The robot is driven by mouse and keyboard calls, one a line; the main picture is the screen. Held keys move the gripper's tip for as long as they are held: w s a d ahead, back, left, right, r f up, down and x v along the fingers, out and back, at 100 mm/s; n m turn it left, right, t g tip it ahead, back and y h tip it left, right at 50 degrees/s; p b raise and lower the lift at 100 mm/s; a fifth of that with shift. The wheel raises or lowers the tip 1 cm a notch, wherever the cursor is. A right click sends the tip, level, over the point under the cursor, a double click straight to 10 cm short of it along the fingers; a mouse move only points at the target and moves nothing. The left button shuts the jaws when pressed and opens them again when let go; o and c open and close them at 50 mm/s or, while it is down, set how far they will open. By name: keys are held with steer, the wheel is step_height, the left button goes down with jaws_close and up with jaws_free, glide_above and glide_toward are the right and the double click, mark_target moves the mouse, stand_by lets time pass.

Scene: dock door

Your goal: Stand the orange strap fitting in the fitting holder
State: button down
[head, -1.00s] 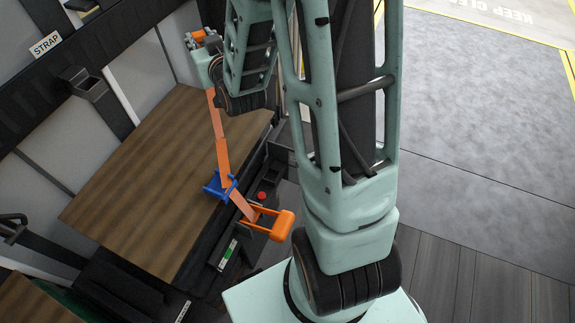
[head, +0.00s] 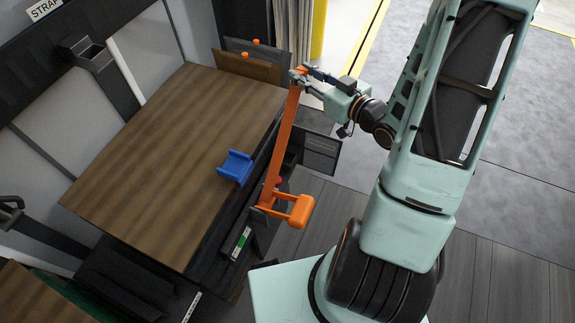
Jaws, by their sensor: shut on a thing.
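The orange strap fitting (head: 300,71) is mostly hidden in my gripper (head: 302,76), which is shut on it beyond the table's far right corner. The orange strap (head: 283,130) runs taut from it to an orange ratchet with a handle (head: 298,209) at the near right. A dark open-topped box (head: 90,53) on the left wall rail, by a STRAP sign (head: 42,8), looks like the fitting holder. It appears empty, and my gripper is well to its right. A blue cradle (head: 235,167) sits at the right edge of the wooden surface, clear of the strap.
The wooden surface (head: 165,150) is bare apart from the cradle. Upright panels with orange knobs (head: 257,42) stand at its far end. A dark box (head: 322,153) juts out right of the strap. Open floor (head: 520,120) lies to the right.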

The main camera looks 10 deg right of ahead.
steer(key=s+a+f+n+g+y+b, duration=0.1)
steer(key=s+f+n+g+y+b, duration=0.1)
steer(key=s+f, duration=0.35)
steer(key=s+f+n+g+y+b, duration=0.1)
steer(key=s+f+y+b, duration=0.1)
steer(key=s, duration=0.6)
steer(key=s+a+f+n+g+y+b, duration=0.1)
steer(key=s+f+n+g+y+b, duration=0.1)
steer(key=s+f, duration=0.3)
steer(key=b, duration=0.4)
glide_above(287, 161)
steer(key=s+d, duration=0.1)
steer(key=s, duration=0.1)
step_height(287, 161, down, 8)
steer(key=shift+s+d+r, duration=0.15)
steer(key=shift+r, duration=0.1)
steer(key=shift+f, duration=0.2)
steer(key=shift+w+f+b, duration=0.2)
steer(key=shift+f, duration=0.7)
steer(key=shift+w+f+b, duration=0.2)
steer(key=shift+f, duration=0.65)
